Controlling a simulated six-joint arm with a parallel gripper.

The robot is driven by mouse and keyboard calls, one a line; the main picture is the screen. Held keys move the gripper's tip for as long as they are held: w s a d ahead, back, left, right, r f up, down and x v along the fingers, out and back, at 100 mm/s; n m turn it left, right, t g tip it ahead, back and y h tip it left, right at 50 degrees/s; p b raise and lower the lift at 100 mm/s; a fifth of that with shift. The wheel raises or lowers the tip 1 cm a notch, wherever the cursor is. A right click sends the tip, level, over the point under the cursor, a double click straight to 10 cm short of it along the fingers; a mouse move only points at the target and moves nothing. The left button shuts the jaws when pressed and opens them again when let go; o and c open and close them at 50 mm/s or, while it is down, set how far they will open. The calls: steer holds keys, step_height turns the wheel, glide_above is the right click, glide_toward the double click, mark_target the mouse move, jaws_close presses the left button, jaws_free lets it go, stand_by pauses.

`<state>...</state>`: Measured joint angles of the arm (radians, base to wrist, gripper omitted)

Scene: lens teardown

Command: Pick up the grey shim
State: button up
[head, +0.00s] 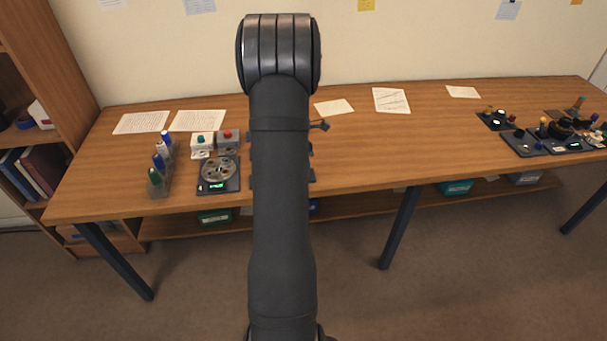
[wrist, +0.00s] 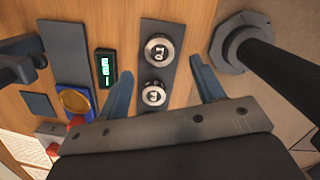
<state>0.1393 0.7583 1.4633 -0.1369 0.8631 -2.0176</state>
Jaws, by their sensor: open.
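I cannot pick out a grey shim for certain in either view. My gripper (wrist: 161,66) shows in the wrist view with its two blue-grey fingers spread wide. No held object shows between them. Beyond and between the fingers lies a dark grey strip (wrist: 165,28) with two round, marked silver knobs (wrist: 158,50). A small dark grey square (wrist: 38,106) lies at the left of the wrist view, but I cannot tell what it is. In the head view my arm covers the middle of the table and hides my gripper.
Left of the fingers are a green-lit display (wrist: 106,68) and a gold disc (wrist: 74,101) on a blue square. In the head view, a rack of bottles (head: 158,183) and a scale (head: 217,187) stand left, and dark trays (head: 525,144) right. The table (head: 400,145) right of my arm is mostly clear.

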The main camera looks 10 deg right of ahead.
steer(key=f, duration=0.1)
steer(key=d+f, duration=0.1)
steer(key=f, duration=0.1)
steer(key=shift+w+d+f, duration=0.1)
steer(key=shift+w+f, duration=0.05)
steer(key=shift+f, duration=0.15)
steer(key=c, duration=1)
steer(key=shift+c, duration=0.2)
steer(key=shift+r, duration=0.1)
